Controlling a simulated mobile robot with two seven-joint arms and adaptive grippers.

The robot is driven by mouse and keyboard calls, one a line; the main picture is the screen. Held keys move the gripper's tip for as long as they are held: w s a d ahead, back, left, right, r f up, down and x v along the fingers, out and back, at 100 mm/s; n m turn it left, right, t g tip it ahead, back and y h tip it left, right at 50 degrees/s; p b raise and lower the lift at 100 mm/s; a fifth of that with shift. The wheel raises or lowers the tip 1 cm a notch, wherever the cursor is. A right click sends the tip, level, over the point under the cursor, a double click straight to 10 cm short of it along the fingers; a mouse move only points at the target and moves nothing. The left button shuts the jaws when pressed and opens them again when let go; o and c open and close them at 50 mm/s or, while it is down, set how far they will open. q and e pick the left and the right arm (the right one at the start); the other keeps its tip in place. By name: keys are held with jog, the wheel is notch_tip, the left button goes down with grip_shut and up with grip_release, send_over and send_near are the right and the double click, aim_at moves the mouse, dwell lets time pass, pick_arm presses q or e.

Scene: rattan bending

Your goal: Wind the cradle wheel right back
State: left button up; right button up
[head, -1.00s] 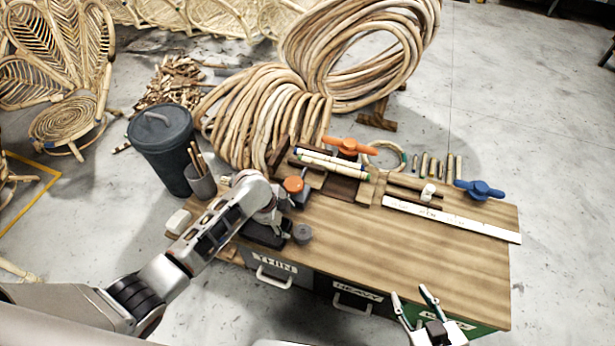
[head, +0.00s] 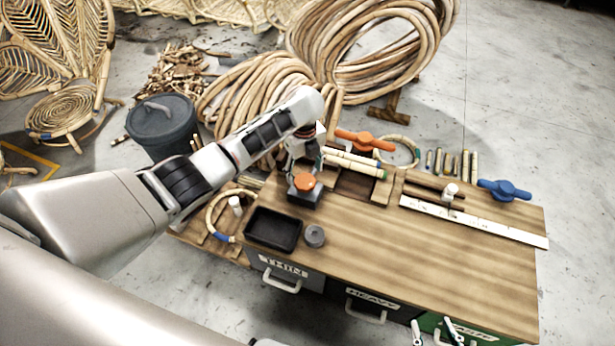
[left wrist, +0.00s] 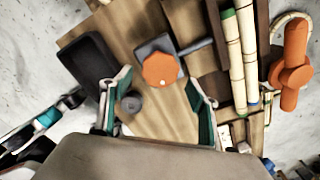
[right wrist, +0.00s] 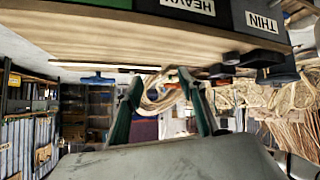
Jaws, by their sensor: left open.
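The orange eight-sided wheel (head: 304,182) sits on a dark grey block at the bench's left part. It also shows in the left wrist view (left wrist: 160,70), with a grey shaft running from its block toward the wooden cradle (head: 358,186). Pale canes (head: 352,160) lie across the cradle. My left gripper (head: 305,167) is above the wheel, fingers pointing down. In the left wrist view its open fingers (left wrist: 158,82) lie either side of the wheel's line, and contact cannot be told. My right gripper (head: 431,323) is open and empty at the bench's front edge, low down.
A black tray (head: 273,229) and a small grey pot (head: 315,236) are close to the wheel. A white ruler (head: 475,222) lies right. The bench's front right is clear.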

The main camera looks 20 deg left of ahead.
aim_at(305, 181)
pick_arm(q)
notch_tip(305, 181, down, 3)
jog(key=shift+s+f+b, duration=0.15)
jog(key=shift+b, duration=0.3)
jog(key=shift+f, duration=0.35)
jog(key=shift+r, duration=0.1)
pick_arm(e)
jog(key=shift+w+a+r, duration=0.4)
jog(key=shift+w+a, duration=0.1)
jog(key=shift+w, duration=0.05)
pick_arm(q)
jog(key=c, duration=1.1)
pick_arm(e)
jog(key=shift+s+f, duration=0.1)
jog(key=shift+s, duration=0.05)
